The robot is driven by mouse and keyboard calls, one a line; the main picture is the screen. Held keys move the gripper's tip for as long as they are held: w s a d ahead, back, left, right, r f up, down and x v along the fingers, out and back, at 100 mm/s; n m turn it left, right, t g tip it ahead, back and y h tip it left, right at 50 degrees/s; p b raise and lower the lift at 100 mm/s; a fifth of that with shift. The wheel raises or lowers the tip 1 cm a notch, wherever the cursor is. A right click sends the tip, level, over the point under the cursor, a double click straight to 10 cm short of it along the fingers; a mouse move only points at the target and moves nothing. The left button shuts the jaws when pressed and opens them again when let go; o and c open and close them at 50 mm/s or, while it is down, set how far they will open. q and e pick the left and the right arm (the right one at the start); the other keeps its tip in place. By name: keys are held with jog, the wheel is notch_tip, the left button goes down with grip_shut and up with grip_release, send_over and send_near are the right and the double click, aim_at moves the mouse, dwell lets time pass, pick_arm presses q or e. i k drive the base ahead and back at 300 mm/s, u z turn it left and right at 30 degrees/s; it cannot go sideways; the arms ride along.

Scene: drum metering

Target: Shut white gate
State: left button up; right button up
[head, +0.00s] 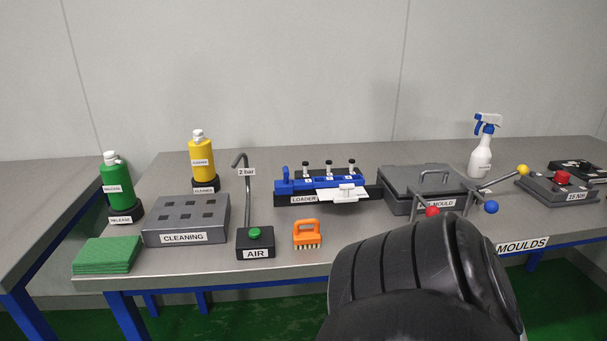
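The white gate (343,196) is a flat white plate with a small raised white part, at the front right of the blue loader (290,188). It juts forward past the loader's front edge; I cannot tell from this view whether it is open or shut. The loader carries several black-topped knobs along its back. Neither gripper shows in the head view. A black link of my arm fills the bottom right of the picture and hides part of the table's front.
The grey mould (418,180) stands right of the loader, with red, blue and yellow ball knobs nearby. An orange brush (307,234) and the air box (255,243) stand in front and left. A spray bottle (482,150) stands behind.

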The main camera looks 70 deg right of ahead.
aim_at(346, 192)
jog(key=z, duration=2)
